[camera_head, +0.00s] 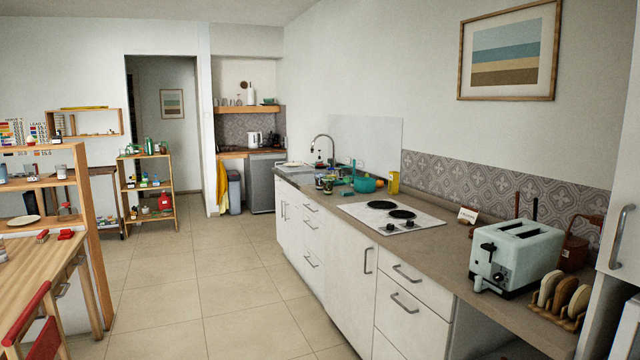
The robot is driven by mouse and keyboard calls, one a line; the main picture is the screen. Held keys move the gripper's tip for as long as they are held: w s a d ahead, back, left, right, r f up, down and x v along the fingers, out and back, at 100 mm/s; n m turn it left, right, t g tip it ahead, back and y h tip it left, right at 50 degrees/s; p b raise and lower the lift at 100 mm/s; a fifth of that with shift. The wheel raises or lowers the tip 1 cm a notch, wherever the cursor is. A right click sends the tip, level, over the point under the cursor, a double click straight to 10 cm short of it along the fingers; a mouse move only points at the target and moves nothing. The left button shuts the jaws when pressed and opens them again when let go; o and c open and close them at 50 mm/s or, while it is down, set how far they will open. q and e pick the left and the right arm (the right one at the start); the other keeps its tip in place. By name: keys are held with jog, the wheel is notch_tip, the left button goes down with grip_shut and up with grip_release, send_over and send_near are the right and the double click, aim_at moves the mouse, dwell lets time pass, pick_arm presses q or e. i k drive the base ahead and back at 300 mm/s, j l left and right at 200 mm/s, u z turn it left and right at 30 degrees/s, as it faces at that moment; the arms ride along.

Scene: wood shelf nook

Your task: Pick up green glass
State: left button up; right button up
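Neither of my grippers is in view. A small upright green thing (148,145) stands on top of the wooden shelf unit (151,156) at the back left; it is too small to tell whether it is a glass. The wood shelf (246,109) in the nook at the back holds small clear glasses (238,100), a white bottle-like thing (250,96) and a low green thing (270,101). I cannot tell which of these is the green glass.
A long counter (440,235) runs along the right with a hob (391,216), a teal pot (365,184) and a toaster (515,255). A wooden table (35,262) and red chair (30,318) stand at left. The tiled floor (225,275) between them is clear.

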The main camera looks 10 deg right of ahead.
aim_at(328, 181)
jog(key=i+u, duration=0.1)
jog(key=i, duration=3.2)
jog(key=i+j+z, duration=0.15)
jog(key=i+z, duration=0.25)
jog(key=i, duration=0.25)
jog(key=i+j+z, duration=0.4)
jog(key=i, duration=0.25)
jog(key=i+j+z, duration=0.4)
jog(key=i, duration=0.2)
